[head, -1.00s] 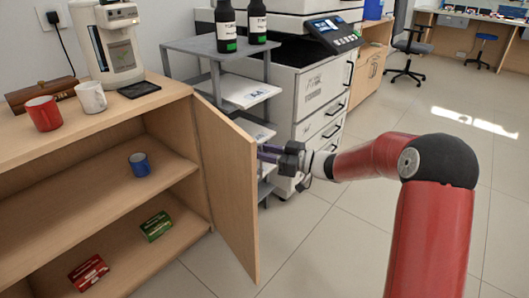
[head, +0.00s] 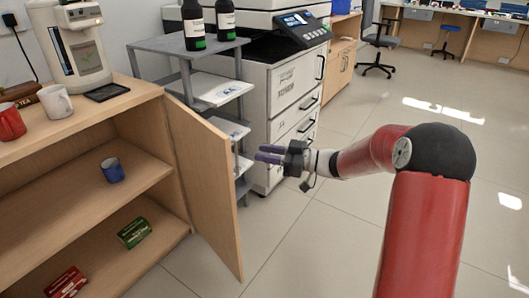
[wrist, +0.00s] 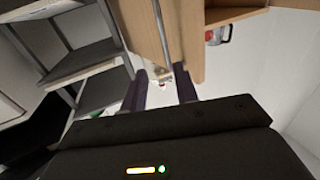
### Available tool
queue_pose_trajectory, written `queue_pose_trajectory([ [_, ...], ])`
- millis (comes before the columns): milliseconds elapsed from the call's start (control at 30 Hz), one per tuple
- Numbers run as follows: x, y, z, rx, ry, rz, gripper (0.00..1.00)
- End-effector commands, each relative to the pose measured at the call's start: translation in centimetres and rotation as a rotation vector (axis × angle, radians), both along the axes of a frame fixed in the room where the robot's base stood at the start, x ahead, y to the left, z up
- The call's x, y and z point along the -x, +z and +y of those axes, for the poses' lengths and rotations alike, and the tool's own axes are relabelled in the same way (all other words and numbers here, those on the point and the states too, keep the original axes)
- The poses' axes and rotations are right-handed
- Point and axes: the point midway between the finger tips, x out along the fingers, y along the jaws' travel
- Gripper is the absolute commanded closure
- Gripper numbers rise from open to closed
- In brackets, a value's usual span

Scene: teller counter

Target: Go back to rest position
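My gripper (head: 262,154) is in the middle of the head view, level with the open cabinet door (head: 207,190) and just right of its edge. Its two dark purple fingers point left, apart and with nothing held between them. The wrist view also shows the parted fingers (wrist: 160,90), with the wooden door (wrist: 145,30) and a grey bar-like handle (wrist: 161,30) beyond them. My red arm reaches in from the lower right.
The cabinet (head: 85,150) holds a blue mug (head: 112,170), a green box (head: 134,232) and a red box (head: 66,282). A grey shelf rack (head: 190,50) with dark bottles and a printer (head: 290,95) stand behind the door. Floor at right is clear.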

Motion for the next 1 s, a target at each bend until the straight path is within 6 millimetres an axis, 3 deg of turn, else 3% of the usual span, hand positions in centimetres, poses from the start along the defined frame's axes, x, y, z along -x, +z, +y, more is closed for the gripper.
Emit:
queue_pose_trajectory([
  [133,-0.5,0.9,0.1,0.036,-0.061,-0.021,0.7],
  [267,-2.0,3.3,-0.5,0.148,-0.269,-0.071,0.7],
  [400,-2.4,6.9,-3.6,0.31,-0.599,-0.102,0.7],
  [533,0.0,9.5,-7.9,0.444,-0.887,-0.057,0.7],
  [667,5.2,10.6,-12.3,0.548,-1.126,0.07,0.7],
  [800,13.2,9.7,-15.5,0.624,-1.289,0.292,0.7],
  [900,19.6,7.8,-16.2,0.658,-1.324,0.488,0.7],
  [1000,25.4,5.7,-15.8,0.676,-1.295,0.667,0.7],
])
